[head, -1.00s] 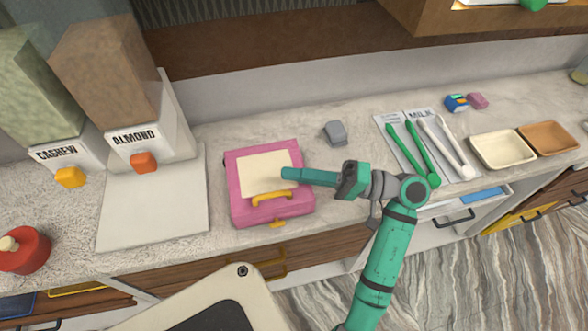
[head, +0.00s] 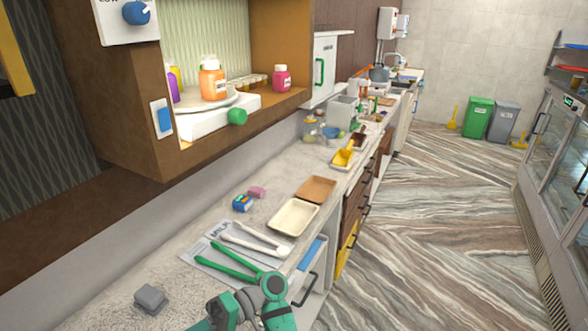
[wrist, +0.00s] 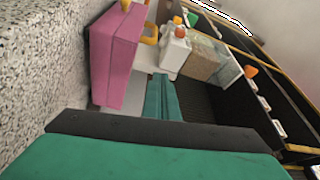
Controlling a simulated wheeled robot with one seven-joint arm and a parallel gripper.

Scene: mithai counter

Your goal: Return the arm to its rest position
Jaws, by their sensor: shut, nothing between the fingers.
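My gripper (wrist: 162,98) shows in the wrist view as teal fingers closed together, with nothing between them. The pink box (wrist: 112,58) is just to the left of the fingers in that view, apart from them as far as I can tell. In the head view my teal arm bends at the bottom edge, and the fingertips are out of frame there.
The counter in the head view holds a grey block (head: 150,298), green tongs (head: 238,262), white tongs (head: 255,240), a cream tray (head: 293,216) and a brown tray (head: 316,189). A wooden cabinet (head: 130,150) overhangs its back. The floor (head: 420,240) to the right is clear.

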